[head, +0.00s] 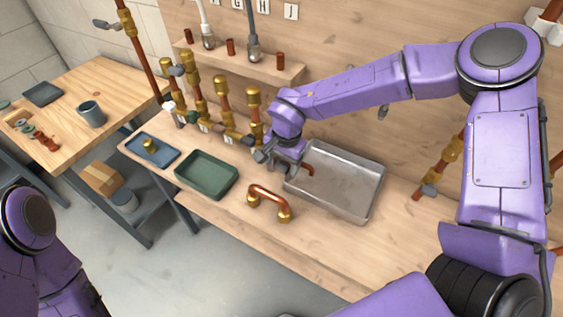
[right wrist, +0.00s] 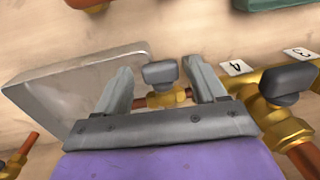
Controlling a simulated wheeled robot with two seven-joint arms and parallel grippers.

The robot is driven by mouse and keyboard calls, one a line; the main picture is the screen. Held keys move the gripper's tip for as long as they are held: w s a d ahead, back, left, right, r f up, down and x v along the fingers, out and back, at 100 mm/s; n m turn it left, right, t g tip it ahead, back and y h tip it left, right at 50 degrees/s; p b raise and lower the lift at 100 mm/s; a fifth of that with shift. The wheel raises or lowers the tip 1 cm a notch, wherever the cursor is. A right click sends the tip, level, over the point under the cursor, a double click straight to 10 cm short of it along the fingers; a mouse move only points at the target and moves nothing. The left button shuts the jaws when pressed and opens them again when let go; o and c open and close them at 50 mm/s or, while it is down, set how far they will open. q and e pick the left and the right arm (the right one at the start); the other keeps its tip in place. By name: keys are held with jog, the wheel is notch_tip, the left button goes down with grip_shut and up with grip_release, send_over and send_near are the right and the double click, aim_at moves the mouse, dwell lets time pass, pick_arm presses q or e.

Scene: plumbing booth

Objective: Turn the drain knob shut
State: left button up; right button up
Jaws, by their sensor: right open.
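The drain knob (right wrist: 159,72) is a dark grey lever-like knob on a brass valve body (right wrist: 165,97) in the right wrist view. My right gripper (right wrist: 160,67) is open, with one finger on each side of the knob; I cannot tell whether either finger touches it. In the head view my right gripper (head: 277,160) is at the left edge of the metal tray and hides the knob. A short copper pipe (head: 308,170) runs from there over the tray. My left arm shows at the lower left, but its gripper is out of view.
The metal tray (head: 347,187) lies right of the valve. Brass valves and pipes (head: 222,100) stand to the left, another grey knob (right wrist: 288,82) close by. A green tray (head: 207,175), a blue tray (head: 152,149) and a bent copper pipe (head: 268,196) lie on the bench.

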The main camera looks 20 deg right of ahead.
jog(key=shift+c, duration=0.3)
jog(key=c, duration=1)
jog(key=shift+s, duration=0.1)
jog(key=t, duration=0.1)
jog(key=t+y, duration=0.1)
jog(key=y, duration=0.1)
jog(key=shift+s+d+f+t, duration=0.1)
jog(key=shift+s+d+t, duration=0.15)
jog(key=shift+t, duration=0.15)
jog(key=shift+s+d+f+t+y+b, duration=0.1)
jog(key=shift+t+y+b, duration=0.45)
jog(key=shift+t, duration=0.1)
jog(key=shift+s+d+f+t+y+b, duration=0.1)
jog(key=shift+t+y+b, duration=0.45)
jog(key=shift+t, duration=0.1)
jog(key=o, duration=1.1)
jog(key=shift+c, duration=0.2)
